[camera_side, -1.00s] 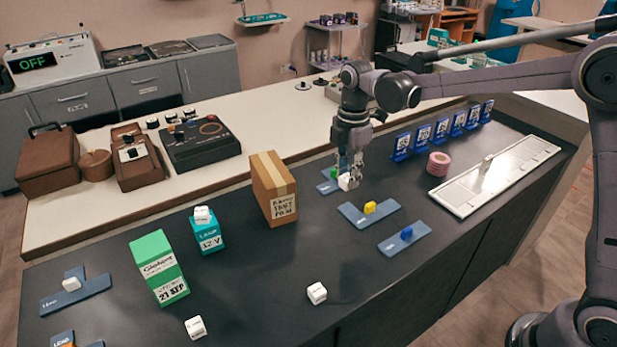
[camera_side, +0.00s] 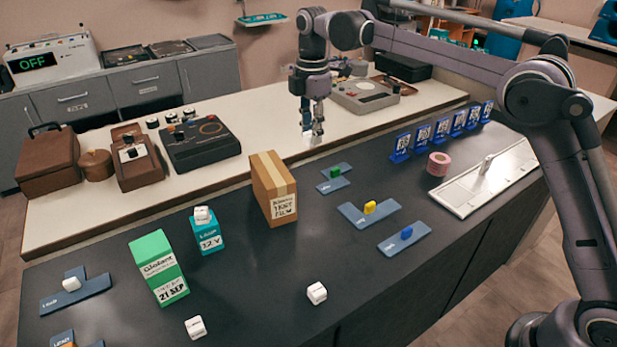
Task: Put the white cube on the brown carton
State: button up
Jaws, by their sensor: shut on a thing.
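My gripper (camera_side: 312,122) is shut on a small white cube (camera_side: 314,141), partly hidden by the fingers. It holds the cube in the air, up and to the right of the brown carton in the picture, apart from it. The brown carton (camera_side: 285,206) stands upright on the dark counter, with a tan tape strip and a white label. Its top is bare.
A green box (camera_side: 158,266) and the teal box (camera_side: 209,236) stand left of the carton. Blue-grey holders with green (camera_side: 335,172), yellow (camera_side: 370,207) and blue (camera_side: 406,233) pieces lie to its right. Pink discs (camera_side: 438,164) and a white rail tray (camera_side: 470,204) are farther right.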

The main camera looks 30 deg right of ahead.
jog(key=a+f, duration=0.1)
jog(key=a, duration=0.1)
jog(key=w+a+f, duration=0.1)
jog(key=a+f, duration=0.1)
jog(key=w+a+f, duration=0.1)
jog(key=a, duration=0.2)
jog(key=shift+f, duration=2.2)
jog(key=shift+f, duration=0.1)
jog(key=o, duration=0.9)
jog(key=shift+o, duration=0.2)
